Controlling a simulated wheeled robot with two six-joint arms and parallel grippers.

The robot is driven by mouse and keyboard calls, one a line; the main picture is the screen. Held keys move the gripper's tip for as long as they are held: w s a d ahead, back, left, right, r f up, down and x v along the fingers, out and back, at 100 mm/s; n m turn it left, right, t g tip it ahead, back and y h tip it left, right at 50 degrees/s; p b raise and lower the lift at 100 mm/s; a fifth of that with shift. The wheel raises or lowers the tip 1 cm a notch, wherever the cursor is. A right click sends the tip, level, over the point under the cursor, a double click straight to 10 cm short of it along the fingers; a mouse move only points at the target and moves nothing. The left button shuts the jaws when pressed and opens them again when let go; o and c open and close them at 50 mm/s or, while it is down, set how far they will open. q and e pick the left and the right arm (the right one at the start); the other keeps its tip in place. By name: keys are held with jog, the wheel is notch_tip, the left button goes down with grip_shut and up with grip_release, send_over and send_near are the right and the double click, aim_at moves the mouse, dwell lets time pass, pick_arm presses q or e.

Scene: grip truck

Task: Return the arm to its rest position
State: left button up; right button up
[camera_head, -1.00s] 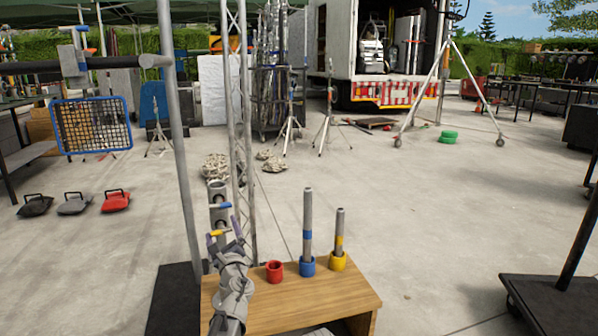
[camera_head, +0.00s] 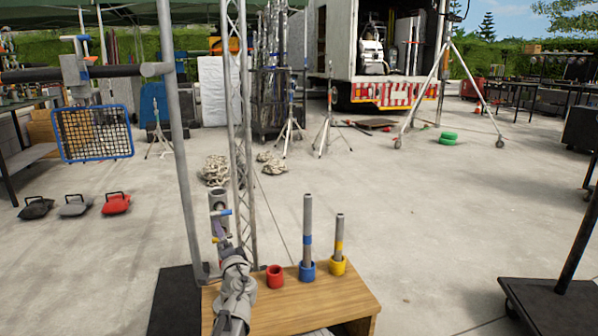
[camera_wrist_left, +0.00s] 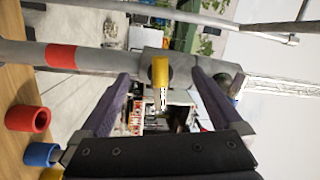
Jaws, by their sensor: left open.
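My left arm comes up from the bottom edge in the head view, and its gripper (camera_head: 221,243) is by the grey clamp post (camera_head: 217,198) behind the wooden bench (camera_head: 300,304). In the left wrist view, my left gripper (camera_wrist_left: 160,82) has its two purple fingers spread wide. A yellow handle (camera_wrist_left: 160,70) on the grey clamp shows between them, with a gap to each finger. A grey pipe with a red band (camera_wrist_left: 61,56) runs into the clamp. My right gripper is in neither view.
Red (camera_head: 275,277), blue (camera_head: 308,270) and yellow (camera_head: 338,265) cups stand on the bench; grey pipes stand in the blue and yellow ones. A truss tower (camera_head: 241,150) and upright pole (camera_head: 178,150) rise close behind the arm. The floor to the right is mostly clear.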

pick_arm(q)
jog(key=shift+n, duration=1.1)
